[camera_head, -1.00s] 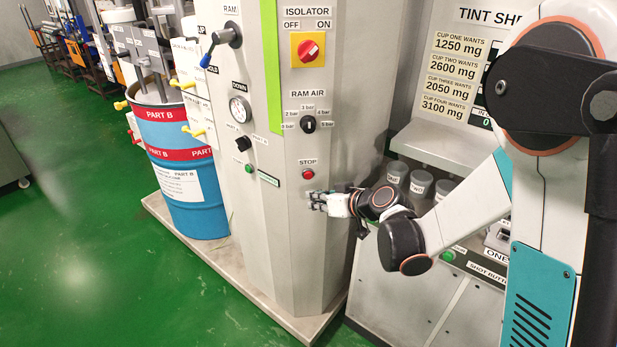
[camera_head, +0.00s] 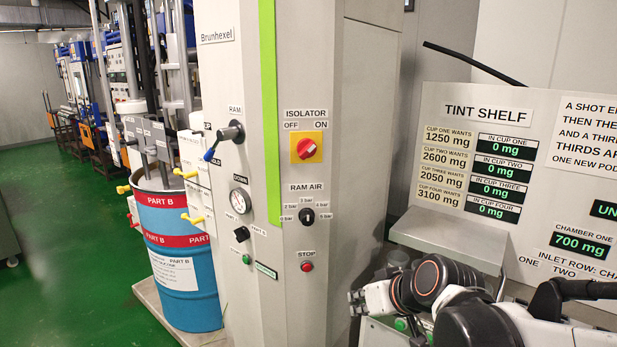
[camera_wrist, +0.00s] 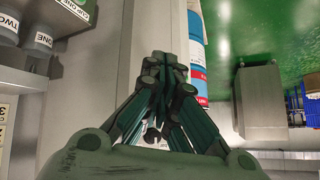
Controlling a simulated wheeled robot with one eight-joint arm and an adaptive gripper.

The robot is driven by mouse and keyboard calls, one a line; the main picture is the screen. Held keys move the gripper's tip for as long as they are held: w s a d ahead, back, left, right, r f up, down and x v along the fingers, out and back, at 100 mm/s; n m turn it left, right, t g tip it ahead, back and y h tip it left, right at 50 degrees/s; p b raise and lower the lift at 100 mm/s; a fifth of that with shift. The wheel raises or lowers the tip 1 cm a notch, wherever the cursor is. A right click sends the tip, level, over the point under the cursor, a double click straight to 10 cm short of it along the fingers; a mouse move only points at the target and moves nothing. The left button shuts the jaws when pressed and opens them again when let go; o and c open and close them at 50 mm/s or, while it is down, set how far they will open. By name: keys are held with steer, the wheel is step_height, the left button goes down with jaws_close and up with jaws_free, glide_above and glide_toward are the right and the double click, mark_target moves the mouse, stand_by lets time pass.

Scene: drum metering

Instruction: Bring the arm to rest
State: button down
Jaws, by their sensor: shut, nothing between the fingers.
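My gripper (camera_head: 356,299) is low in the head view, just right of the grey machine cabinet (camera_head: 290,240) and below the tint shelf. My arm is folded behind it at the lower right, with the rest cut off by the frame edge. In the wrist view the fingers (camera_wrist: 166,62) are shut together with nothing between them. Whether the gripper touches the cabinet cannot be told.
The tint shelf panel (camera_head: 475,125) stands behind my arm, its four cup displays at 0 mg. Grey cups (camera_wrist: 38,42) show in the wrist view. The blue Part B drum (camera_head: 185,265) stands left of the cabinet. Green floor (camera_head: 60,250) at left is clear.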

steer(key=s+d+m+h, duration=0.1)
steer(key=s+d, duration=0.3)
steer(key=s, duration=0.4)
steer(key=s+d+r+m+h, duration=0.1)
steer(key=s+d+m+h, duration=0.1)
steer(key=s+d, duration=0.3)
steer(key=s+h, duration=0.1)
steer(key=s, duration=0.2)
steer(key=shift+d+g, duration=0.3)
steer(key=shift+g, duration=0.1)
